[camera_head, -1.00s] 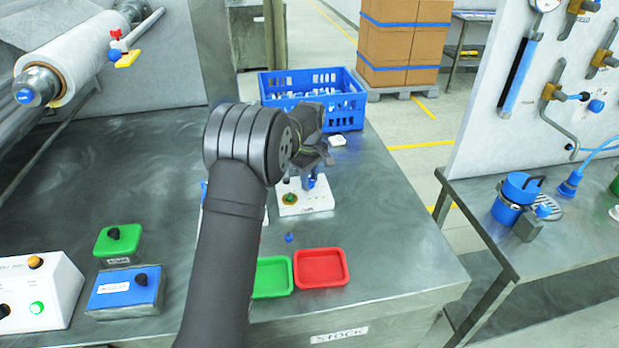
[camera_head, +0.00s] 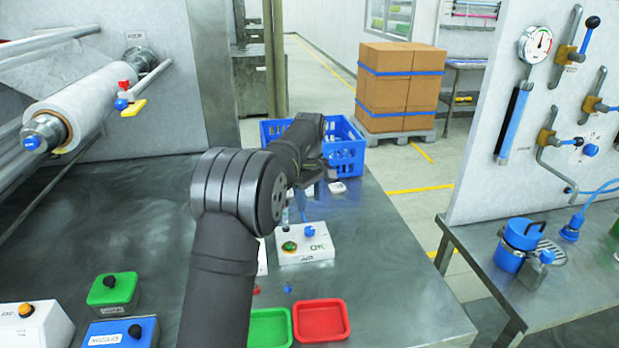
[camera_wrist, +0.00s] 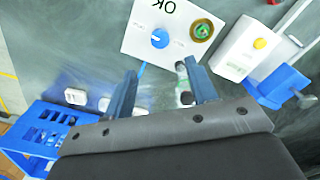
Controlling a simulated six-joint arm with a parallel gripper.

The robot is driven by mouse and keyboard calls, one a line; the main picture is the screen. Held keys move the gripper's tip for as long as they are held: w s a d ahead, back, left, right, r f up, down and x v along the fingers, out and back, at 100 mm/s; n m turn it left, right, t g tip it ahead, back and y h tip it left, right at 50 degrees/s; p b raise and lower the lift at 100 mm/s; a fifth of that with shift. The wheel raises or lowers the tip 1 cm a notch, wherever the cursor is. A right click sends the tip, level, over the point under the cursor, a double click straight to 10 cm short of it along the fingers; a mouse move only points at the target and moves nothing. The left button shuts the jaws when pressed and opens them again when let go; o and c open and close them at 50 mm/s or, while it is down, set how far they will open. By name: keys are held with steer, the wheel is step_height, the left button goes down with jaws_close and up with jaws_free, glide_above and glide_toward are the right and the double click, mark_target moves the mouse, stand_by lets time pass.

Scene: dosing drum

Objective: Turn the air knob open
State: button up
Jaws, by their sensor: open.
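A white box (camera_head: 303,244) marked OK stands on the steel table, carrying a blue knob (camera_head: 309,231) and a green and yellow round fitting (camera_head: 289,246). In the wrist view the blue knob (camera_wrist: 160,38) lies ahead of my fingertips, beyond the gap between them. I cannot read surely which knob is marked air. My gripper (camera_wrist: 160,84) is open, and no finger touches the knob. In the head view my gripper (camera_head: 318,172) is over the table behind the white box, partly hidden by my arm. A small clear tube (camera_wrist: 184,82) shows near the right finger.
A blue crate (camera_head: 345,150) stands behind. Red (camera_head: 321,319) and green (camera_head: 270,328) trays lie in front. Green (camera_head: 112,290) and blue (camera_head: 122,332) boxes with black knobs stand front left. A second white box (camera_wrist: 238,48) is beside the first. The table's right side is clear.

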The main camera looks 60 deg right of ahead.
step_height(320, 180, up, 7)
glide_above(310, 229)
steer(key=shift+f, duration=0.15)
stand_by(0.6)
step_height(310, 229, down, 17)
steer(key=shift+f, duration=0.15)
stand_by(0.4)
